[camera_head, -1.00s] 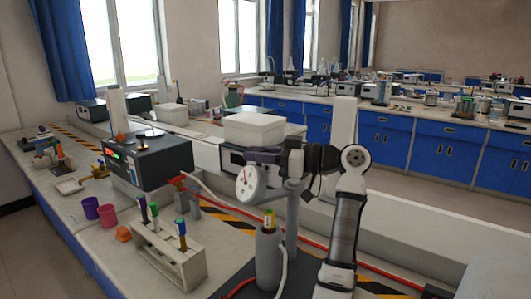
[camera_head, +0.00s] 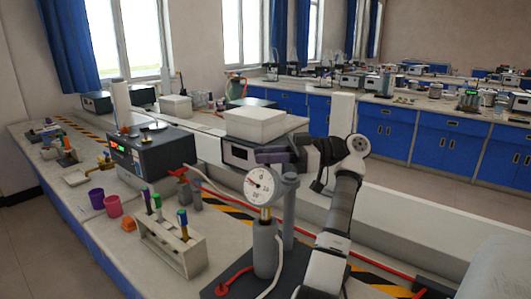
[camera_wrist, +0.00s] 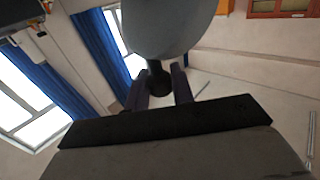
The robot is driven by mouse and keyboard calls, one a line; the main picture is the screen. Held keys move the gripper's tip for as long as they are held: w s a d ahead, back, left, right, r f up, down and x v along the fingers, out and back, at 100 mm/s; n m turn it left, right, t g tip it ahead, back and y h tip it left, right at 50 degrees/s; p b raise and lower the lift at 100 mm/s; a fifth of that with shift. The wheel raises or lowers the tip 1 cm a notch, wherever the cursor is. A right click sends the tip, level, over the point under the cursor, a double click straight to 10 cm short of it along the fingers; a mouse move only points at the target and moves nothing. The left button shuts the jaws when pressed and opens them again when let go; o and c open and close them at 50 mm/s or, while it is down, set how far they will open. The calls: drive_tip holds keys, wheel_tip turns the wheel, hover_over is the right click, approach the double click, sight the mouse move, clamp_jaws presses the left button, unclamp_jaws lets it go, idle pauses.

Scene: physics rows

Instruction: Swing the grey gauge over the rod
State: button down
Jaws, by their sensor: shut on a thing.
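The grey gauge (camera_head: 258,186) has a round white dial face with a red needle, turned toward the head camera. A taller grey post (camera_head: 289,212) stands right behind. My gripper (camera_head: 276,155) is at the gauge's top, shut on it. In the wrist view the gauge's rounded grey body (camera_wrist: 168,28) fills the upper middle, with a dark stem between my fingers (camera_wrist: 160,84).
A wooden rack (camera_head: 172,240) with coloured-cap tubes stands to the left. Behind are a black instrument (camera_head: 150,152) and a white-topped box (camera_head: 254,124). A red cable (camera_head: 355,262) and a pale tube run along the bench. Purple and pink cups (camera_head: 113,206) stand far left.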

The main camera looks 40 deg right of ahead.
idle(0.4)
drive_tip(key=c, duration=1.2)
unclamp_jaws()
drive_tip(key=shift+s, duration=0.1)
drive_tip(key=shift+c, duration=0.2)
drive_tip(key=b+v, duration=0.1)
drive_tip(key=v, duration=0.6)
drive_tip(key=shift+d, duration=0.25)
drive_tip(key=shift+s+f, duration=0.1)
